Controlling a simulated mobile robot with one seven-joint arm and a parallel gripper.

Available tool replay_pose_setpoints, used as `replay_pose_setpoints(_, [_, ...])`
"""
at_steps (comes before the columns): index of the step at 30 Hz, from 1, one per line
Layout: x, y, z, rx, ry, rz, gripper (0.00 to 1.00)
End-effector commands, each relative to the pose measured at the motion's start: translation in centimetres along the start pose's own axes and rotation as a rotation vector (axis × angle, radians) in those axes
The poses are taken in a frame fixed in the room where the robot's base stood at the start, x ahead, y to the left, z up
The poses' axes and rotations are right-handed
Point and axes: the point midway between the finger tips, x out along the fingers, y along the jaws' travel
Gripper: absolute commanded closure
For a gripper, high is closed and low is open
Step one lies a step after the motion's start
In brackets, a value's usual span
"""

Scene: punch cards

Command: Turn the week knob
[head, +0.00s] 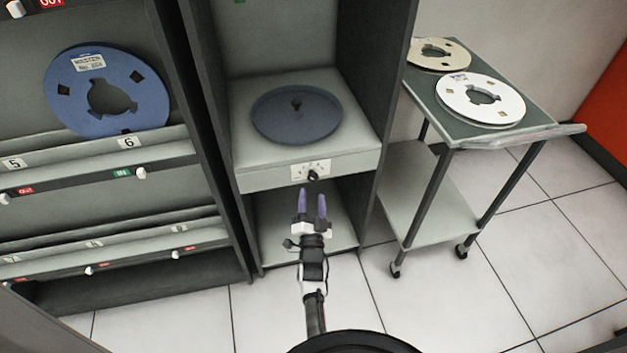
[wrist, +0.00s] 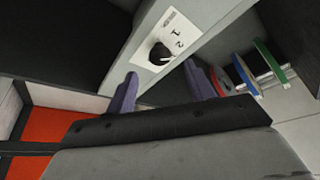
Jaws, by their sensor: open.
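The week knob (head: 313,175) is a small black knob on a white numbered plate (head: 298,170) on the front edge of the grey cabinet shelf. In the wrist view the knob (wrist: 159,53) sits on its plate, with the numbers 1 and 2 readable beside it. My gripper (head: 313,192) has two purple fingers and is open and empty. It is just below and in front of the knob in the head view. In the wrist view the gripper (wrist: 158,80) has a finger on either side, with the knob beyond the tips, apparently apart from them.
A dark blue round plate (head: 270,118) lies on the shelf above the knob. A blue reel (head: 150,95) stands on the rack at left. A trolley (head: 545,125) with two reels stands at right. The tiled floor (head: 430,310) in front is mostly clear.

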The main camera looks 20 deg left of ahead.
Motion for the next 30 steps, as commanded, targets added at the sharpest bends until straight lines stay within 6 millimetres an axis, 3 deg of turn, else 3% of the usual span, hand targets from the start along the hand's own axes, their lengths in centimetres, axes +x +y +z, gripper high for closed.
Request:
replay_pose_setpoints(3, [2.5,-0.2,-0.1,0.0,0.001,-0.002,0.47])
replay_pose_setpoints(9, [5.0,-0.1,0.0,0.0,0.0,-0.001,0.47])
replay_pose_setpoints(22, [5.8,0.0,0.0,0.0,-0.001,0.0,0.47])
replay_pose_setpoints(30, [5.8,-0.1,0.0,0.0,-0.001,0.0,0.81])
